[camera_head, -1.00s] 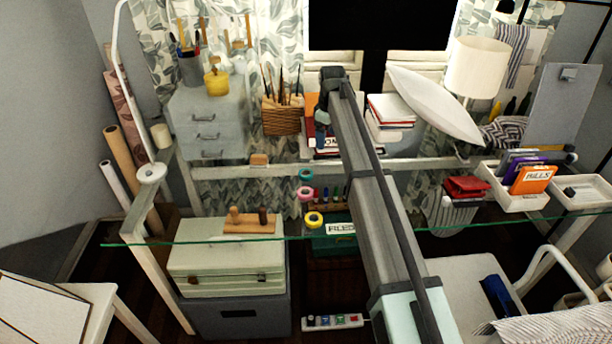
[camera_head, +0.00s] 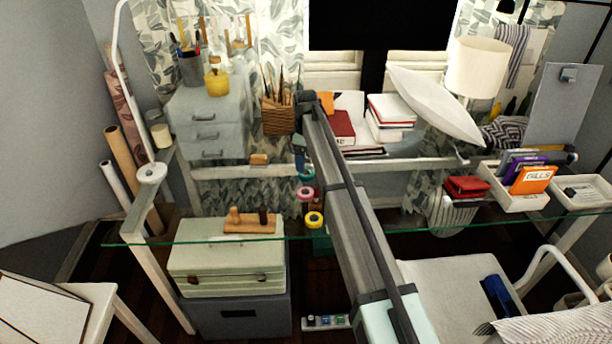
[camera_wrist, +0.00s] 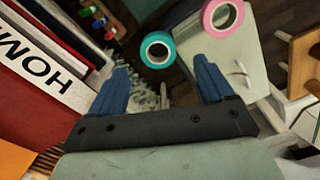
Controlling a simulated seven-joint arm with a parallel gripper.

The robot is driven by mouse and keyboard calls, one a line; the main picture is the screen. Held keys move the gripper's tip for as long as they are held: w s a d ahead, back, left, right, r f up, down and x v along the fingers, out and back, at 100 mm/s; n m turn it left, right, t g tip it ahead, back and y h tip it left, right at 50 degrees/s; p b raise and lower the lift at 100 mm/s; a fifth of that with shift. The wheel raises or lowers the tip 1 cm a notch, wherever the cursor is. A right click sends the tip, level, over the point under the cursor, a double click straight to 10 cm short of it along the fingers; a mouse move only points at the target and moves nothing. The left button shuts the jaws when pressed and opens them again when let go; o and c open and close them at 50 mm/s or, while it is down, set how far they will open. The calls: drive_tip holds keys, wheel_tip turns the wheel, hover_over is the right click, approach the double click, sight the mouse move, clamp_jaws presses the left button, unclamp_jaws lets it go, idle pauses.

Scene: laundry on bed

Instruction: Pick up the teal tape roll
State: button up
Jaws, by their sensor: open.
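The teal tape roll (camera_head: 306,174) lies on the glass desk, behind the pink tape roll (camera_head: 305,194) and the yellow tape roll (camera_head: 314,219). In the wrist view the teal roll (camera_wrist: 158,50) shows whole, ahead of my gripper (camera_wrist: 165,78) and roughly between its two blue fingers, with the pink roll (camera_wrist: 222,17) to its upper right. My gripper (camera_head: 300,158) is open and empty. In the head view it is just behind the teal roll, close to it; I cannot tell its exact height above the glass.
A red book stack (camera_head: 341,128) stands right of my gripper, and its spines (camera_wrist: 40,75) fill the wrist view's left. Clear glass lies left of the rolls.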

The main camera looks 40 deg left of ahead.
drive_tip(key=shift+w+f, duration=0.1)
drive_tip(key=shift+f, duration=2.65)
drive_tip(key=shift+c, duration=0.3)
drive_tip(key=c, duration=1.1)
